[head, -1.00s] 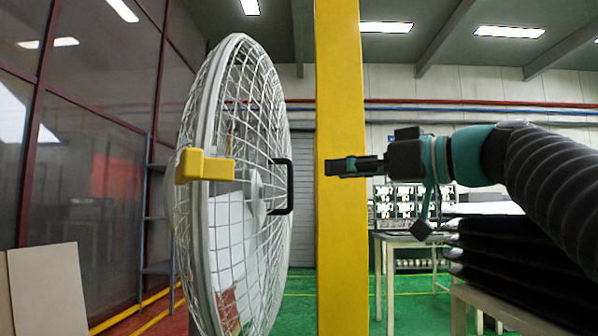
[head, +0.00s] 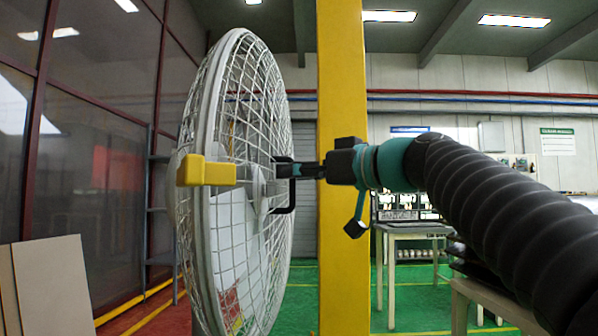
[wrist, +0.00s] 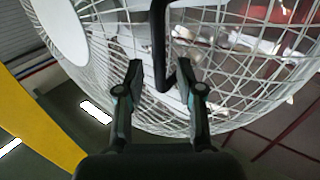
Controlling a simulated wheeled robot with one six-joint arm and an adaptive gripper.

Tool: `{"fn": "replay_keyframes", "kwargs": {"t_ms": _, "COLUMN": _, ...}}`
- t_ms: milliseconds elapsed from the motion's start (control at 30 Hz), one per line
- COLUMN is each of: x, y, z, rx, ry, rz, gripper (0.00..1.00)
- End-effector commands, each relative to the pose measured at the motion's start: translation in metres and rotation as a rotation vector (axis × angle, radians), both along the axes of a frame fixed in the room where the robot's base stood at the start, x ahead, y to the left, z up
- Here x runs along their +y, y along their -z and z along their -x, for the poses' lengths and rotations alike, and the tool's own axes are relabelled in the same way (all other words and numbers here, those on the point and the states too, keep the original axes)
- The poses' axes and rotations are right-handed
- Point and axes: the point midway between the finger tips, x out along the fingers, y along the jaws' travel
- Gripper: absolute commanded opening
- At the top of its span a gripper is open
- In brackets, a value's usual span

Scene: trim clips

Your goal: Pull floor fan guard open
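The floor fan's white wire guard (head: 250,215) stands nearly edge-on in the head view, left of the yellow post. A black handle (head: 291,195) sticks out from the guard's right face. A yellow latch block (head: 206,172) sits across the guard's rim on the left. My gripper (head: 283,170) is at the top part of the handle. In the wrist view my gripper (wrist: 164,85) has its two fingers apart, with the black handle (wrist: 159,45) between them and gaps visible on both sides. The wire guard (wrist: 235,60) fills the space behind.
A yellow post (head: 343,230) rises close behind my gripper. Tables (head: 413,230) stand at the right on the green floor. Tan panels (head: 48,285) lean at the lower left, by the dark glass wall.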

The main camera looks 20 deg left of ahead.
Motion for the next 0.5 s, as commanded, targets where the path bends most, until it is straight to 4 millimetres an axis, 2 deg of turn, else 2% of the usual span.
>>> {"fn": "replay_keyframes", "kwargs": {"t_ms": 33, "x": -0.0002, "y": -0.0001, "z": 0.0001, "rx": 0.0, "ry": 0.0, "rz": 0.0, "gripper": 0.29}}
{"fn": "replay_keyframes", "kwargs": {"t_ms": 133, "x": -0.0002, "y": -0.0001, "z": 0.0002, "rx": 0.0, "ry": 0.0, "rz": 0.0, "gripper": 0.04}}
{"fn": "replay_keyframes", "kwargs": {"t_ms": 167, "x": -0.0002, "y": -0.0001, "z": 0.0002, "rx": 0.0, "ry": 0.0, "rz": 0.0, "gripper": 0.0}}
{"fn": "replay_keyframes", "kwargs": {"t_ms": 500, "x": -0.0047, "y": 0.0002, "z": -0.0031, "rx": 0.001, "ry": 0.002, "rz": 0.0, "gripper": 0.0}}
